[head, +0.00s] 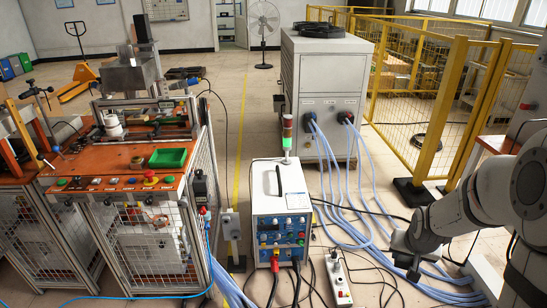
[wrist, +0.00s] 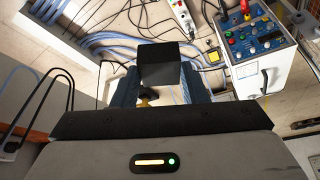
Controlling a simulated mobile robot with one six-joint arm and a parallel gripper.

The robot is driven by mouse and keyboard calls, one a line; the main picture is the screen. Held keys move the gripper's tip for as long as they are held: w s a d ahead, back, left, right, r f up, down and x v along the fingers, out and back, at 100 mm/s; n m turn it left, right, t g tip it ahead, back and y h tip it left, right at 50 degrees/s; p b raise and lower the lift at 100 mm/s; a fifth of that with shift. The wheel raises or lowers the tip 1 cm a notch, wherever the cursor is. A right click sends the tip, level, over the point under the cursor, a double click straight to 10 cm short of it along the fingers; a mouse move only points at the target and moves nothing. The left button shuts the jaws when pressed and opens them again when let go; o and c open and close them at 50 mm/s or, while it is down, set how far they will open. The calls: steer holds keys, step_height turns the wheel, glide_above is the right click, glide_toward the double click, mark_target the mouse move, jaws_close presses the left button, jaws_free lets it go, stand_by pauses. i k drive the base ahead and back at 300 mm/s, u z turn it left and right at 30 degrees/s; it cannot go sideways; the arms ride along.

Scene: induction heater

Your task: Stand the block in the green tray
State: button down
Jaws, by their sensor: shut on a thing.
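The green tray (head: 168,158) lies on the orange top of the workbench at the left in the head view. It looks empty. A dark, nearly black block (wrist: 164,68) shows in the wrist view between the blue fingers of my gripper (wrist: 162,88). My gripper is shut on this block. In the head view my gripper (head: 408,266) hangs at the right, low over the cable-strewn floor and far from the tray. The block cannot be made out in the head view.
A white power unit (head: 280,205) with a light tower stands between my arm and the workbench (head: 110,165). Blue hoses (head: 345,225) run to a grey cabinet (head: 325,80). A yellow fence (head: 425,110) stands at the right. A red emergency button (head: 151,178) sits before the tray.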

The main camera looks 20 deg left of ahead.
mark_target(169, 160)
steer(key=u, duration=0.25)
steer(key=i, duration=0.15)
steer(key=u, duration=1.85)
steer(key=i, duration=0.35)
steer(key=u, duration=0.4)
